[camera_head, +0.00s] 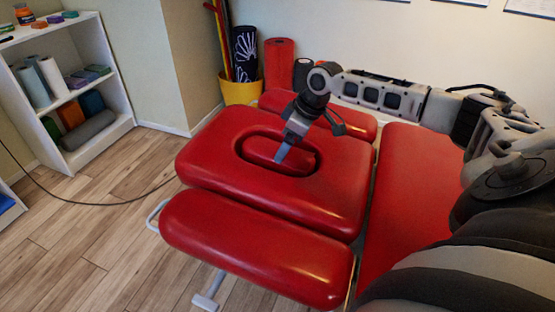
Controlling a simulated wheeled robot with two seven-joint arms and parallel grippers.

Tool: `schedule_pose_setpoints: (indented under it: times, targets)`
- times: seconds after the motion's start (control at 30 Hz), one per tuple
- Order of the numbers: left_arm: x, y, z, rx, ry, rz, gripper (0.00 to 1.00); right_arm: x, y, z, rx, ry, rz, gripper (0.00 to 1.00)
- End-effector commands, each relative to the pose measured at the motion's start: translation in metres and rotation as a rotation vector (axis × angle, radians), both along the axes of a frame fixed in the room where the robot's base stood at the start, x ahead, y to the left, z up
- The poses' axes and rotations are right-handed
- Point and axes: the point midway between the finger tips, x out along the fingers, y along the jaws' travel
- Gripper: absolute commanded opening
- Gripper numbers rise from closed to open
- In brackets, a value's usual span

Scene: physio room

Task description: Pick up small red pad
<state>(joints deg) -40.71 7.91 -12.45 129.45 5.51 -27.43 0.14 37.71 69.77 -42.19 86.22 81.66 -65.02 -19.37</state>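The small red pad (262,148) is an oval cushion lying in the oval opening of the red treatment table's head section (215,152). A dark gap shows around part of its edge. My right gripper (282,154) points down over the pad, with its arm reaching in from the right. Its pale fingertip is at the pad, and whether it touches is not clear. The fingers overlap in this view, so their opening is hidden. My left gripper is not in view.
Separate red armrest cushions (250,248) flank the head section, and the main table cushion (405,200) lies to the right. A white shelf (100,128) with rolls and blocks stands left. A yellow bucket (240,90) stands behind.

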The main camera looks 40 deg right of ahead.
Motion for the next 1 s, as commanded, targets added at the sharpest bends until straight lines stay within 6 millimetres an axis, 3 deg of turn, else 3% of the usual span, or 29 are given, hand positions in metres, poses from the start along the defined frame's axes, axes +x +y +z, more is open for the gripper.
schedule_pose_setpoints:
  times: [0.17,0.43,0.73,0.87,0.9,1.0]
  targets:
    - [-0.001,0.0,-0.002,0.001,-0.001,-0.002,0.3,0.005,0.002,-0.012,0.0,-0.001,0.001,0.85]
    - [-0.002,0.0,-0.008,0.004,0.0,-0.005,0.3,0.019,0.007,-0.047,0.0,-0.001,0.0,0.85]
    - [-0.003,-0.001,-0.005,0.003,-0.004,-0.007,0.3,0.021,0.008,-0.052,-0.002,-0.002,0.0,0.85]
    - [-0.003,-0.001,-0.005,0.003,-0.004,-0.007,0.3,0.021,0.008,-0.052,-0.002,-0.002,0.0,0.52]
    - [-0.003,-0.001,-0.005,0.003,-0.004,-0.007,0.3,0.021,0.008,-0.051,-0.002,-0.002,0.0,0.48]
    - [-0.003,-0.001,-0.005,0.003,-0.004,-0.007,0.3,0.021,0.008,-0.051,-0.001,-0.004,0.0,0.48]
